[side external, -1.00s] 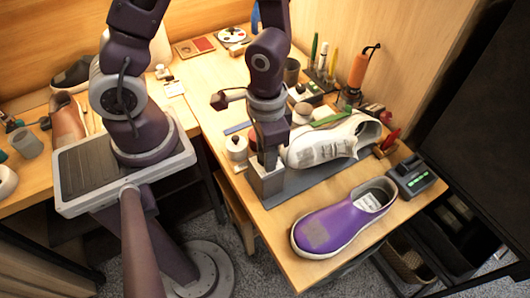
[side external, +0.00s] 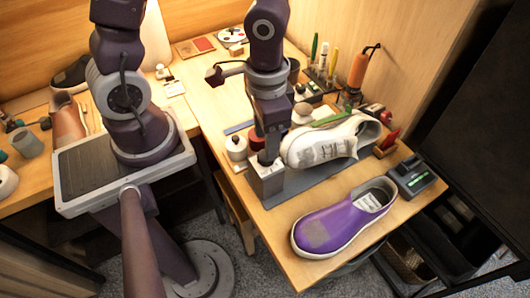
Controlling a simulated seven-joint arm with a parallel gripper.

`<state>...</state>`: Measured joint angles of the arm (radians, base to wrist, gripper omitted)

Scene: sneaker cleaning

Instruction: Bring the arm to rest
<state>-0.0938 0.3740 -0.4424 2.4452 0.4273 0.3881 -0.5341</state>
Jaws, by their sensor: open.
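My gripper (side external: 268,157) points down at the left end of the grey shoe stand, just above a light grey block (side external: 266,182). Its fingertips are small and partly hidden, and I cannot tell whether they touch the block. It is open, with nothing seen held in it. A white sneaker (side external: 325,142) with a grey patch on its side is on the grey stand (side external: 318,178), just right of my gripper.
A purple shoe (side external: 340,220) lies near the table's front edge. A dark device with a green display (side external: 415,180) is to its right. A white lidded jar (side external: 236,148) stands left of my gripper. Pens and an orange-handled tool (side external: 358,70) stand behind.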

